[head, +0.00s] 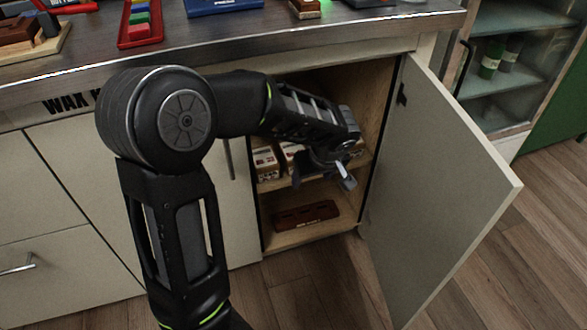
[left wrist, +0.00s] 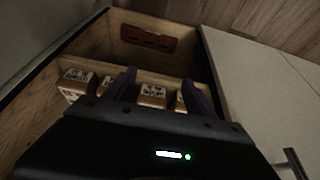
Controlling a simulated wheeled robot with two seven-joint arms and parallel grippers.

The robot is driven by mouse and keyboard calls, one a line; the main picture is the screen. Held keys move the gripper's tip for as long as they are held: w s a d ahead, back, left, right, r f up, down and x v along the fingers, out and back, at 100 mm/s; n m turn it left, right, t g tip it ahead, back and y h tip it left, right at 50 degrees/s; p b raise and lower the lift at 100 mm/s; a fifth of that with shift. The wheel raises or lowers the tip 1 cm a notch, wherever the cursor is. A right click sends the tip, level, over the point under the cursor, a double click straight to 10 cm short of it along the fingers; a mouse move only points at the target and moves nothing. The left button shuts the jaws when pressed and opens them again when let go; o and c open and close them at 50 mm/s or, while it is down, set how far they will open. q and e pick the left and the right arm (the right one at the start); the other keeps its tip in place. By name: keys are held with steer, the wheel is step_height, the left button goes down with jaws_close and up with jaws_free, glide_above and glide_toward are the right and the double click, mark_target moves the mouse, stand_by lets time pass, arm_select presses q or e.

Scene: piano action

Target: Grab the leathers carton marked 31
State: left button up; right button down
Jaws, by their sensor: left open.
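Several small cartons with brown tops and pale printed labels stand in a row on the open cabinet's upper shelf. The head view shows one carton (head: 265,163) at the left, and my arm covers part of the row. The left wrist view shows a left carton (left wrist: 77,78), a middle carton (left wrist: 152,95) and part of a right one (left wrist: 180,102). Their numbers are too small to read, so I cannot tell which is 31. My left gripper (head: 340,172) is open at the cabinet opening. Its fingers (left wrist: 158,88) show on either side of the middle carton, apparently empty. My right gripper is out of view.
The cabinet door (head: 435,190) stands wide open at the right. A dark brown case (head: 305,215) lies on the cabinet floor below the shelf. The metal worktop (head: 250,45) overhangs the opening. A glass-fronted cabinet (head: 510,70) stands beyond the door.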

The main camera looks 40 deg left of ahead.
mark_target(294, 151)
arm_select(q)
steer(key=shift+w, duration=0.1)
steer(key=w+a, duration=0.2)
steer(key=a, duration=0.1)
steer(key=w+a, duration=0.2)
steer(key=a, duration=0.1)
steer(key=w+a+b, duration=0.1)
steer(key=w+a, duration=0.1)
steer(key=a, duration=0.1)
steer(key=shift+w, duration=0.1)
stand_by(0.3)
steer(key=shift+w+a, duration=0.2)
steer(key=shift+a, duration=0.2)
steer(key=b+x, duration=0.2)
steer(key=x, duration=0.2)
steer(key=shift+d+f, duration=0.1)
steer(key=shift+w+a+f, duration=0.15)
steer(key=shift+a+f, duration=0.05)
steer(key=shift+f, duration=0.2)
steer(key=shift+c, duration=0.2)
